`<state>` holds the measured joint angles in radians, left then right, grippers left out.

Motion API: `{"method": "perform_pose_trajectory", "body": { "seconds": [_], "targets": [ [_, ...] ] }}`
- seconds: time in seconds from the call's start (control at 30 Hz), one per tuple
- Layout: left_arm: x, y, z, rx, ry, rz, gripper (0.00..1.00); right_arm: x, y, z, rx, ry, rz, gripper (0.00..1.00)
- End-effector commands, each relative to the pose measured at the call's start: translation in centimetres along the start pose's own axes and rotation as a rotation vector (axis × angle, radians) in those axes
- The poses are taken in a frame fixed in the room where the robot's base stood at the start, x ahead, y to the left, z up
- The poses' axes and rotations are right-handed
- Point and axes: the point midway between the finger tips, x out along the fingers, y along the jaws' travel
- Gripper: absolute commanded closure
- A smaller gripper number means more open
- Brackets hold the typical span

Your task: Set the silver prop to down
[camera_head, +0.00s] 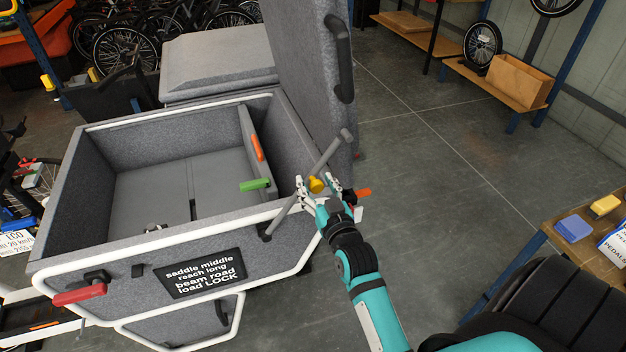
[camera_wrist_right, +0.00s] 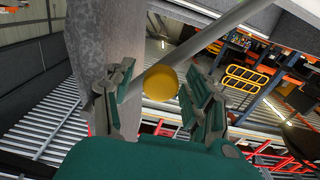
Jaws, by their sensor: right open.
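The silver prop (camera_head: 331,154) is a grey rod that slants up and right from the cargo box's front right corner, beside the raised grey lid (camera_head: 305,60). A yellow knob (camera_head: 316,185) sits about midway along the rod. My right gripper (camera_head: 317,182) is open, with a finger on each side of the knob. I cannot tell whether the fingers touch the knob. My left gripper is out of view.
The grey cargo box (camera_head: 120,123) is open on top. Inside it are a green handle (camera_head: 254,184) and an orange handle (camera_head: 257,147). A red handle (camera_head: 79,294) is on its front. A wooden bench (camera_head: 590,245) stands at the right; the floor between is clear.

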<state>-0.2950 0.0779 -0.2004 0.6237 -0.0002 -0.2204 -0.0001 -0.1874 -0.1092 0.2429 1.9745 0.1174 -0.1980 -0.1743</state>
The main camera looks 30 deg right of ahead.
Motion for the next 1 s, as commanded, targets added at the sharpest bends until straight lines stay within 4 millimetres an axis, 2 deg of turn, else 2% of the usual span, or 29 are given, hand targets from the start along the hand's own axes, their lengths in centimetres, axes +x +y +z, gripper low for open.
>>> {"method": "perform_pose_trajectory", "body": {
  "seconds": [0.17, 0.33, 0.6, 1.0],
  "targets": [
    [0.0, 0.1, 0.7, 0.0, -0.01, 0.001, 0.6, 0.0, 0.0, 0.0, 0.0, 0.0, 0.0, 0.46],
    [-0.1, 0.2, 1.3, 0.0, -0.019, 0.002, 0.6, 0.0, 0.0, 0.0, 0.0, 0.0, 0.0, 0.67],
    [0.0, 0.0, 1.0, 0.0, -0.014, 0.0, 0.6, 0.0, 0.0, 0.0, 0.0, 0.0, 0.0, 1.0],
    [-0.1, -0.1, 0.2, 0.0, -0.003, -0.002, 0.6, 0.4, -0.1, -0.2, -0.01, 0.002, 0.0, 1.0]
  ]
}}
